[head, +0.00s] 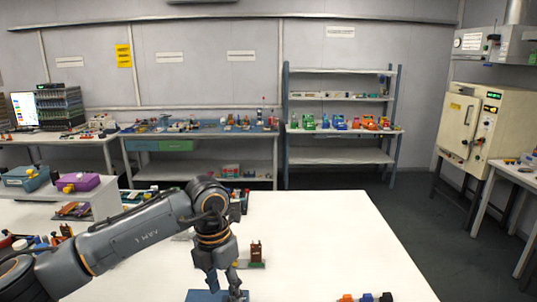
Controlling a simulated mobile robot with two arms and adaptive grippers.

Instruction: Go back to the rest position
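My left arm reaches in from the left over the white table (330,235). My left gripper (224,284) points down near the table's front middle. Its two fingers look apart, with no object seen between them. A flat blue object (203,296) lies just below and beside the fingers, cut off by the bottom edge. I cannot tell whether the fingers touch it. My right gripper is not in view.
A small brown upright piece (256,250) stands on a base behind my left gripper. Small orange, blue and black parts (367,297) lie at the front edge. A low white shelf (103,200) with boxes stands at left. The table's right side is clear.

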